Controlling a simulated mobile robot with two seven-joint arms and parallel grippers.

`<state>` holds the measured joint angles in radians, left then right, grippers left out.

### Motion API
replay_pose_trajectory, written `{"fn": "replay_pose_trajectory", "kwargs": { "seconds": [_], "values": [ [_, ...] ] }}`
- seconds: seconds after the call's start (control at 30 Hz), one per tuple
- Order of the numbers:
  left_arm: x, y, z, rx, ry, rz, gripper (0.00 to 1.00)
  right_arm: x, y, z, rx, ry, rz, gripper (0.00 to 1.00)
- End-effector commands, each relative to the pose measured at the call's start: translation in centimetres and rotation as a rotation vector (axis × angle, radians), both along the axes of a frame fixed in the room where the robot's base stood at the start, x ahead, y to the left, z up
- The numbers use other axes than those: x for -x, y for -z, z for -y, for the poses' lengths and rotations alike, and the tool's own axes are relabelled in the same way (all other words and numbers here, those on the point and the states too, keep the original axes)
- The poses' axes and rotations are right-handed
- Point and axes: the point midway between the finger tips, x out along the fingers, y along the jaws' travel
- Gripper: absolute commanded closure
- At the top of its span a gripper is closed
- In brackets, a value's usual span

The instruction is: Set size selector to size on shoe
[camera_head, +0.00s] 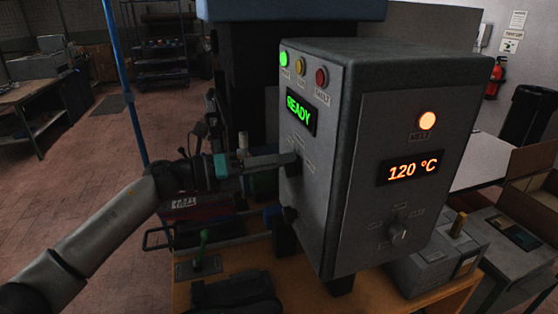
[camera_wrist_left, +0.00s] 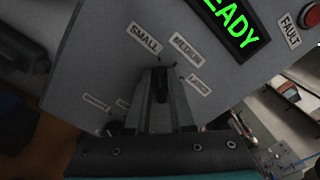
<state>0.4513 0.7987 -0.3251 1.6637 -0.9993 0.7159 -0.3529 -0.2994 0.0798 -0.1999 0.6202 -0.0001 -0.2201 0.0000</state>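The grey press box (camera_head: 330,150) carries the size selector, a dark knob, on its left face. In the left wrist view the selector (camera_wrist_left: 161,84) sits below the labels SMALL (camera_wrist_left: 145,37), MEDIUM (camera_wrist_left: 187,50) and LARGE (camera_wrist_left: 199,85). My left gripper (camera_head: 288,161) reaches the selector from the left. In the wrist view its fingers (camera_wrist_left: 161,98) lie on both sides of the knob and appear closed on it. The fingers partly cover the knob, so its exact setting is hard to read. No shoe size marking is readable. My right gripper is not in view.
A green READY display (camera_head: 300,114) and a lit green lamp (camera_head: 284,59) are on the same face. The front face shows 120 °C (camera_head: 413,168), a lit orange lamp (camera_head: 427,120) and another knob (camera_head: 397,233). A green-handled lever (camera_head: 203,250) stands below my left arm.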

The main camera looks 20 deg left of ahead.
Motion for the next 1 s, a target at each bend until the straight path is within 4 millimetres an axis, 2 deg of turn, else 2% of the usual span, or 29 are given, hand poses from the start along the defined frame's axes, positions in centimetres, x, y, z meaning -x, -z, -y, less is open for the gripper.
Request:
{"fn": "replay_pose_trajectory", "kwargs": {
  "seconds": [0.03,0.2,0.53,0.67,1.0],
  "values": [
    [0.0,0.0,0.0,0.000,0.000,0.000,0.72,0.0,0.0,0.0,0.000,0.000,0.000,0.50],
    [0.0,0.0,0.0,-0.001,0.000,0.002,0.54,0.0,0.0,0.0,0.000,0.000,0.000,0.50],
    [0.3,0.1,-0.5,-0.002,-0.001,0.001,0.54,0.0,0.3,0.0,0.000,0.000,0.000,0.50],
    [1.2,0.4,-1.9,-0.005,-0.001,0.000,0.54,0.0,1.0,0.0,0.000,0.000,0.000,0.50],
    [5.0,0.5,-7.5,-0.004,-0.003,-0.002,0.54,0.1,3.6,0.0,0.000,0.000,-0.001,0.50]
  ]
}}
